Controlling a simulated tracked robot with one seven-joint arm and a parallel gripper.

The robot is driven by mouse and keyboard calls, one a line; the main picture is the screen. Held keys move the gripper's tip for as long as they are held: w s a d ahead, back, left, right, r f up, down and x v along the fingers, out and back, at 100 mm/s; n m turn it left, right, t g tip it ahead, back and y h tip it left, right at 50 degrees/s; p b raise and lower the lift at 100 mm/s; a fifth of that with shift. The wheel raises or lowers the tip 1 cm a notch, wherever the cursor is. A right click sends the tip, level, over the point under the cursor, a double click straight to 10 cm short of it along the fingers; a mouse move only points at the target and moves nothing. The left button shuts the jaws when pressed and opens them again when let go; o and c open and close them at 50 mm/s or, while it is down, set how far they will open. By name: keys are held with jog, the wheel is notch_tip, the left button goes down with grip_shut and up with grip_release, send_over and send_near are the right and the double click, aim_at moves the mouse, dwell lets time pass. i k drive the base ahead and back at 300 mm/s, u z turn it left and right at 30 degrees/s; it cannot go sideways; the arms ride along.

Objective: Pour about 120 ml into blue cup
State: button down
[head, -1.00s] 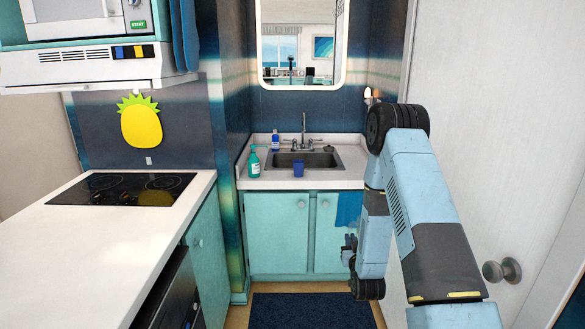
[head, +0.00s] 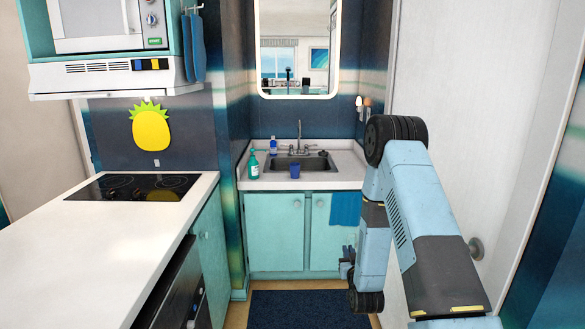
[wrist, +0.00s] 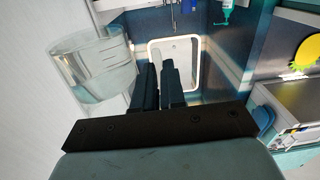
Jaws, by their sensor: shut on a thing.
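The blue cup (head: 295,170) stands upright on the counter at the front edge of the sink in the head view. My gripper (head: 346,264) hangs low right of the middle in the head view, in front of the cabinet doors and well short of the cup. In the wrist view my gripper's fingers (wrist: 161,84) are close together. A clear jug (wrist: 97,68) with markings and clear liquid is beside them at the left. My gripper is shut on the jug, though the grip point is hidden. I cannot make out the jug in the head view.
A white counter (head: 90,245) with a black cooktop (head: 133,187) fills the left. A white door (head: 440,90) is close on the right. Floor with a dark mat (head: 305,308) lies ahead.

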aim_at(294, 167)
jog(key=u, duration=0.45)
jog(key=i, duration=2.15)
